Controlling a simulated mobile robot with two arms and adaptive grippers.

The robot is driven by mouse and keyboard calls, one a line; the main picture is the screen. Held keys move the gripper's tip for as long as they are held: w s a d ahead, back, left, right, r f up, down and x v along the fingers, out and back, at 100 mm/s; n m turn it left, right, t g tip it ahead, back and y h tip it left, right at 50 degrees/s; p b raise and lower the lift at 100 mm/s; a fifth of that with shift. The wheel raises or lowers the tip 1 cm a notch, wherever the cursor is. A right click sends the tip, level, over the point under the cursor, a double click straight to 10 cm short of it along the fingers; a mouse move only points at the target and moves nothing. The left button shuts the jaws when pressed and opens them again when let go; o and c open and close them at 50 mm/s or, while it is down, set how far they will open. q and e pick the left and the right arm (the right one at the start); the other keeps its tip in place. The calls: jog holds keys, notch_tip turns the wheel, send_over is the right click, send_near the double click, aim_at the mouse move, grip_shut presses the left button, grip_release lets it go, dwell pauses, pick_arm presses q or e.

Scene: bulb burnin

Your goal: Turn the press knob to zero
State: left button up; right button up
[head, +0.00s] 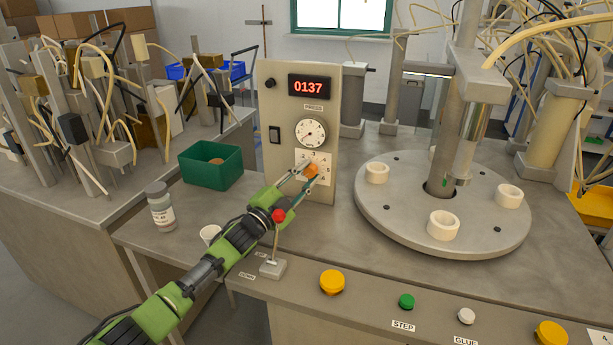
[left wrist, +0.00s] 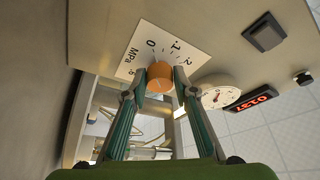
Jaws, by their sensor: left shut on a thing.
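The press knob (head: 311,171) is a small orange round knob on a white scale plate, low on the front of the upright beige panel (head: 328,100). In the left wrist view the knob (left wrist: 160,73) sits between both fingers, and the scale plate (left wrist: 146,43) shows 0, .1, .2 and MPa. I cannot tell which mark the knob points to. My left gripper (head: 309,174) reaches in from the lower left and is shut on the knob, one finger on each side; it also shows in the left wrist view (left wrist: 160,82). My right gripper is not in view.
Above the knob are a round gauge (head: 311,133) and a red display (head: 308,86) reading 0137. A red-tipped lever (head: 278,216) stands close to my left arm. A green bin (head: 211,166), a bottle (head: 160,206) and a round turntable (head: 400,220) stand nearby.

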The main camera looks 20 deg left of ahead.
pick_arm(q)
jog(key=shift+f, duration=0.1)
jog(key=o, duration=1.1)
jog(key=shift+c, duration=0.2)
jog(key=shift+s, duration=0.1)
jog(key=shift+v, duration=3.7)
jog(key=shift+a, duration=0.1)
